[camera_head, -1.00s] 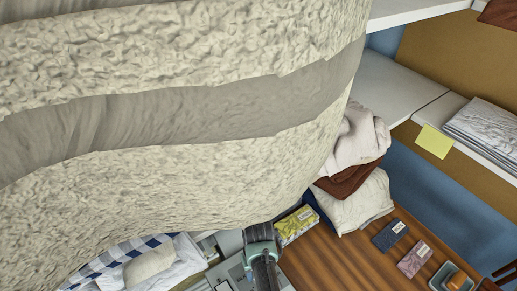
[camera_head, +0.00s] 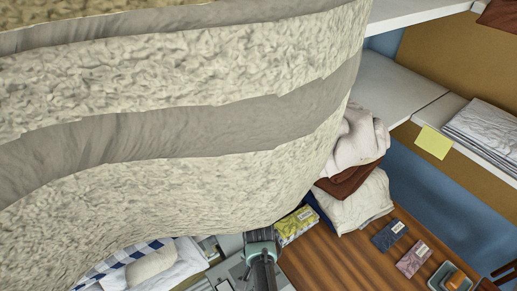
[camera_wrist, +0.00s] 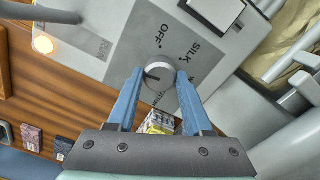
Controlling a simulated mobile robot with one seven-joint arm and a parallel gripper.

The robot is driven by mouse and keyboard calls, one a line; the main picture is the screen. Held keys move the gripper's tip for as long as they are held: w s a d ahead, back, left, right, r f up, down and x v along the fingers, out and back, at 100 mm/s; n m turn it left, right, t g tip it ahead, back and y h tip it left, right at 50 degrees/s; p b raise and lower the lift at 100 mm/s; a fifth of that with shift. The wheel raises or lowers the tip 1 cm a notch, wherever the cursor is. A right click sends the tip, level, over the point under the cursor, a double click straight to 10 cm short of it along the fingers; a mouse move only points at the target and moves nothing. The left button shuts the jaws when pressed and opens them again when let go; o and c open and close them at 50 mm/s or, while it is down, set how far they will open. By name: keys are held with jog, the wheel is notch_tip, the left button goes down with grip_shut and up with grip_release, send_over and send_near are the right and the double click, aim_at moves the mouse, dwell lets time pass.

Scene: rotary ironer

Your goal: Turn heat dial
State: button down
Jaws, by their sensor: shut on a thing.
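The heat dial (camera_wrist: 159,76) is a round grey knob on the grey control panel (camera_wrist: 122,66) in the wrist view. The words OFF and SILK are printed above and to the right of it, and a third label below is partly covered. A dark mark shows on the knob's face. My gripper (camera_wrist: 159,80) has its two blue fingers on either side of the knob, shut on it. In the head view, only part of my wrist shows at the bottom centre; the dial and fingertips cannot be made out.
A large rough beige shape with grey bands (camera_head: 200,120) fills the head view's left and centre. A wooden table (camera_head: 330,265) at the lower right holds yellow packets (camera_head: 297,225), folded cloths and small cards. A lit orange lamp (camera_wrist: 43,44) is on the panel's left.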

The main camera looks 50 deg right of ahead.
jog(key=shift+m, duration=0.9)
jog(key=shift+c, duration=1.5)
grip_release()
jog(key=shift+r, duration=0.1)
notch_tip(320, 180, up, 13)
jog(key=b, duration=0.1)
